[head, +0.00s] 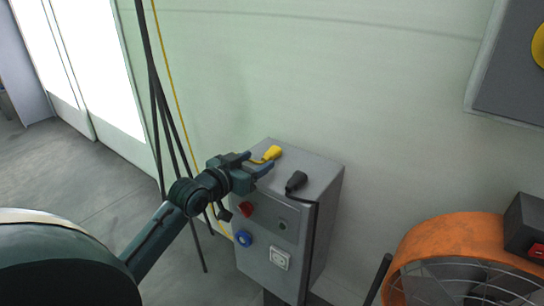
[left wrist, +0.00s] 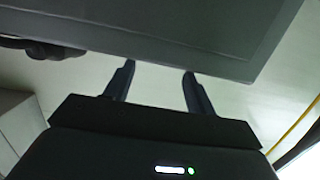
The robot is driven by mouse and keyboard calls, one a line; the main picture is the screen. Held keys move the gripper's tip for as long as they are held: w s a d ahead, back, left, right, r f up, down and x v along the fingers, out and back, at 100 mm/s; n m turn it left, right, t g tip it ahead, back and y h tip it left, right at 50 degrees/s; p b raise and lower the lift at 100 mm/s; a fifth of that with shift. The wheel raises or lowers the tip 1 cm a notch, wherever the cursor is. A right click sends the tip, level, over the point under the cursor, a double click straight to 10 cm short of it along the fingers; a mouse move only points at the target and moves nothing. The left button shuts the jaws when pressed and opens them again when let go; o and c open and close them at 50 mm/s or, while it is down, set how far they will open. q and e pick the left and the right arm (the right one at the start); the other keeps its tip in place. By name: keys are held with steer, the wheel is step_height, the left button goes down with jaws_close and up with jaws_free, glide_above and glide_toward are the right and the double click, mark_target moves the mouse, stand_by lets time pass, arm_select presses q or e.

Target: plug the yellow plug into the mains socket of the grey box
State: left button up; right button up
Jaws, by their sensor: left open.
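The grey box (head: 262,262) stands against the pale wall. A yellow plug (head: 272,153) is at its top, near the back left edge. The front has a white socket (head: 280,258) at the lower right, which looks like the mains socket, and a round blue socket (head: 243,239) at the lower left. My left gripper (head: 264,165) is by the top left edge of the box, close to the yellow plug; contact cannot be told. In the left wrist view its two fingers (left wrist: 160,74) are apart with nothing seen between them, and the yellow plug does not show.
A black plug (head: 296,182) lies on the box top, and a red part (head: 246,209) is on the front. An orange fan (head: 450,238) stands at the right. Floor at the left is clear.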

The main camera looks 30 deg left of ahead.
mark_target(265, 157)
arm_select(q)
steer(key=w, duration=0.1)
steer(key=w+b, duration=0.1)
steer(key=w, duration=0.1)
steer(key=w+f, duration=0.1)
steer(key=w, duration=0.1)
steer(key=shift+w+d+b, duration=0.1)
steer(key=shift+d+b, duration=0.1)
steer(key=shift+b, duration=0.1)
steer(key=shift+w, duration=0.25)
arm_select(e)
steer(key=shift+w+a+n+t, duration=0.2)
steer(key=shift+w+n+t, duration=0.1)
steer(key=shift+t, duration=0.4)
arm_select(q)
steer(key=c, duration=1.1)
